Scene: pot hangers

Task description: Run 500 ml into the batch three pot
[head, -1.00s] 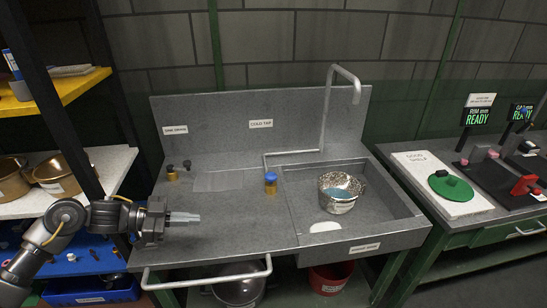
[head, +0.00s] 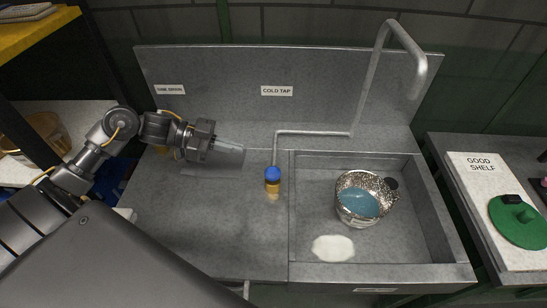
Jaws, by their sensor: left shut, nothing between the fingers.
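A hammered metal pot (head: 350,212) with a black knob on its right side stands upright in the sink basin (head: 313,195). Blue liquid (head: 358,203) shows inside it; the amount and the pot's label cannot be read. The bent tap spout (head: 418,85) rises behind the basin, with no stream visible. The tap's blue knob (head: 272,173) on a brass base stands on the counter left of the basin, below the "COLD TAP" sign (head: 277,90). My left gripper (head: 240,155) is shut and empty, left of and slightly behind the knob, apart from it. My right gripper is out of view.
A pale round patch (head: 333,248) lies on the basin floor in front of the pot. A thin horizontal pipe (head: 310,133) runs behind the knob to the spout. The counter (head: 215,225) left of the basin is mostly clear. A side shelf (head: 490,205) with a green disc stands right.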

